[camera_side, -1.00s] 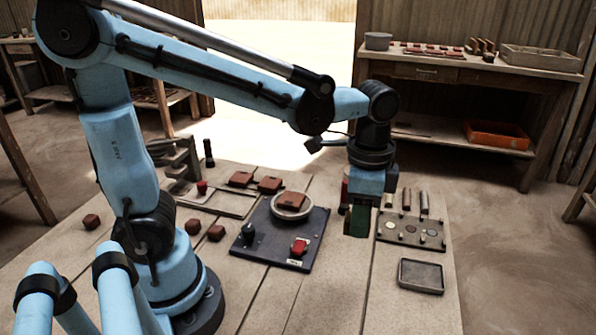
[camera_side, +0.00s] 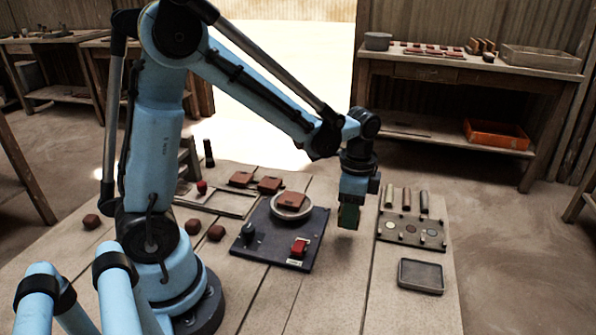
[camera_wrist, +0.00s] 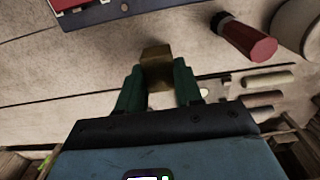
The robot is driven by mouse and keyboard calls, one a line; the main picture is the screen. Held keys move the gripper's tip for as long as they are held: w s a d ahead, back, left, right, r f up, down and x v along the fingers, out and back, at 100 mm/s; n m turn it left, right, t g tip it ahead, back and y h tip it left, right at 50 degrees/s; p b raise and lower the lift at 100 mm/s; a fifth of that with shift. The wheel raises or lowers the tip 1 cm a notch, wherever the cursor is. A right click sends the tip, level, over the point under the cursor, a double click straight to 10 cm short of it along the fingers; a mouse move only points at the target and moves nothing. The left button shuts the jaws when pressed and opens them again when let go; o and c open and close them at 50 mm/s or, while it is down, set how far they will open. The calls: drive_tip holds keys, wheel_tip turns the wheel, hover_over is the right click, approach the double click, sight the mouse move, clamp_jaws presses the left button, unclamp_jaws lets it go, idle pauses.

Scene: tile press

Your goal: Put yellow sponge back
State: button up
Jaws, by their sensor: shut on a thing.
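My gripper (camera_side: 348,217) hangs above the table, between the dark press plate (camera_side: 312,222) and the tool rack (camera_side: 400,229). In the wrist view its green fingers (camera_wrist: 159,82) are shut on a brownish-yellow block (camera_wrist: 156,60), which looks like the yellow sponge. The block sticks out past the fingertips. In the side view the fingers hide most of it. A shallow grey tray (camera_side: 421,289) lies empty at the front right of the table.
The press plate carries a round ring with a brown tile (camera_side: 291,201) and a red button (camera_side: 299,247). A red cylinder with a dark collar (camera_wrist: 250,40) stands near the gripper. Bare table lies in front of the gripper.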

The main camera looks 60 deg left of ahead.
drive_tip(key=shift+f, duration=1.9)
drive_tip(key=shift+f, duration=0.15)
drive_tip(key=o, duration=1.1)
